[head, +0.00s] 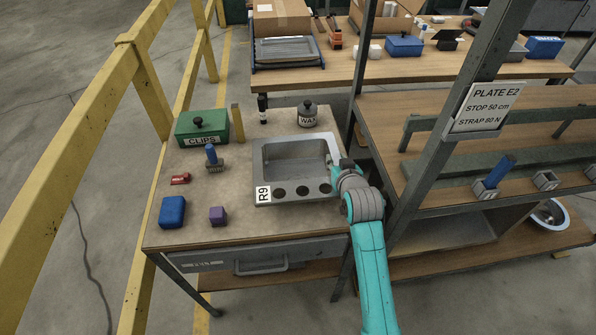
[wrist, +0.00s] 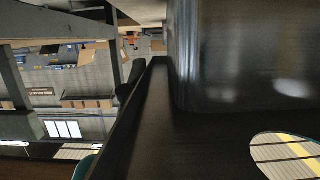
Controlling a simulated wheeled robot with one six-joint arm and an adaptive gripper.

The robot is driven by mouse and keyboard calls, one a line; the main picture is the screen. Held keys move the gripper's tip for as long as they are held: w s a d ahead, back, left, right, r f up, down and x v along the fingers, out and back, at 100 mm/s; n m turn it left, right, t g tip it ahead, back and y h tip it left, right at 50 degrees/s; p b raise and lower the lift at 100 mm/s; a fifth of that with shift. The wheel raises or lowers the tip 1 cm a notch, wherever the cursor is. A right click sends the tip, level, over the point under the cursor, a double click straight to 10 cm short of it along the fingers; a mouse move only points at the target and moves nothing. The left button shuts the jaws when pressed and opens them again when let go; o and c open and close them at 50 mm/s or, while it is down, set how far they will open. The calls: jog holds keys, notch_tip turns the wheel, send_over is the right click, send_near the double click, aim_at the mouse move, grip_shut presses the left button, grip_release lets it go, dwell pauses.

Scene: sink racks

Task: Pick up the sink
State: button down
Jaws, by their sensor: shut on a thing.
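The sink (head: 290,200) is a grey metal basin with several round holes along its front strip and a white R9 tag. In the head view it is at the right part of the small workbench's top (head: 190,235); I cannot tell whether it touches the top. My gripper (head: 338,165) is at the sink's right rim, shut on it; its fingertips are mostly hidden by my own arm. In the wrist view, the sink (wrist: 240,50) fills the right side, dark and very close, with one round hole at lower right.
A WAX jar (head: 307,116) stands behind. A steel rack post (head: 440,120) rises close on the right.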

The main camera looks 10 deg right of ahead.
jog(key=shift+r, duration=0.1)
notch_tip(320, 180, up, 16)
dwell(1.4)
dwell(0.4)
